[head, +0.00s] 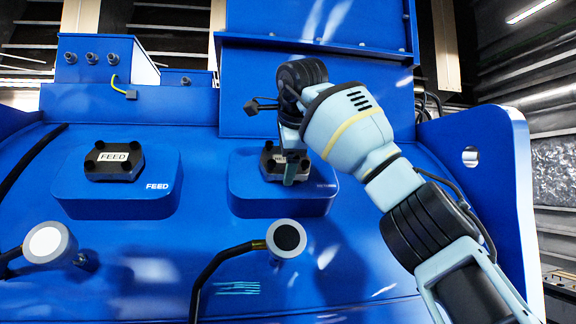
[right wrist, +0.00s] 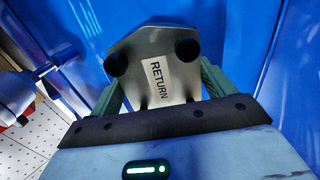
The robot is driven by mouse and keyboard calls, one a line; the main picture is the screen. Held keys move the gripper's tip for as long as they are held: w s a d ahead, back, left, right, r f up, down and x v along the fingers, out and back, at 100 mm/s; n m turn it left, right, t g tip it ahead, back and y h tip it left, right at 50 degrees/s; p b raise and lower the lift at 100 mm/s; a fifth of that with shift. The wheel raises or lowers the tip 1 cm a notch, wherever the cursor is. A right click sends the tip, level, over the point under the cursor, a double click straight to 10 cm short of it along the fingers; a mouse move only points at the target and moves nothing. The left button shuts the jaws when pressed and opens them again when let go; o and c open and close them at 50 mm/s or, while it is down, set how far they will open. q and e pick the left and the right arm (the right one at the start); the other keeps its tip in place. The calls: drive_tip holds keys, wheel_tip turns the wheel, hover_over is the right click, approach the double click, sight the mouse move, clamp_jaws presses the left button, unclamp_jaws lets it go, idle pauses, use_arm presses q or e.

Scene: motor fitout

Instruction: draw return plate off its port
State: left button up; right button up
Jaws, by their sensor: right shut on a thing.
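The return plate (right wrist: 178,65) shows close in the right wrist view, a dark metal plate with a white RETURN label and black bolt heads. In the head view the plate (head: 268,165) sits at the blue port block (head: 245,195), partly hidden behind my right gripper (head: 290,172). My right gripper's green fingers reach along both sides of the plate in the right wrist view (right wrist: 160,88), shut on it. I cannot tell whether the plate still touches the port face. My left gripper is not in view.
The feed plate (head: 113,161) is seated on its own blue block (head: 75,195) at the left. Two round-ended fittings, one white-faced (head: 46,241) and one black-faced (head: 287,237), stand below on black hoses. A blue side wall (head: 485,170) rises at the right.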

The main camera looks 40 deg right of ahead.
drive_tip(key=shift+s+a+r, duration=0.1)
drive_tip(key=shift+s+r, duration=0.1)
drive_tip(key=shift+r, duration=0.15)
drive_tip(key=shift+v, duration=0.8)
drive_tip(key=shift+s+r, duration=0.1)
drive_tip(key=shift+s, duration=0.05)
drive_tip(key=shift+s+a+r, duration=0.2)
drive_tip(key=shift+s+r, duration=0.15)
drive_tip(key=shift+s+a+r, duration=0.2)
drive_tip(key=shift+s+r, duration=0.15)
drive_tip(key=shift+s+a+r, duration=0.1)
drive_tip(key=shift+s+r, duration=0.05)
drive_tip(key=shift+r, duration=0.05)
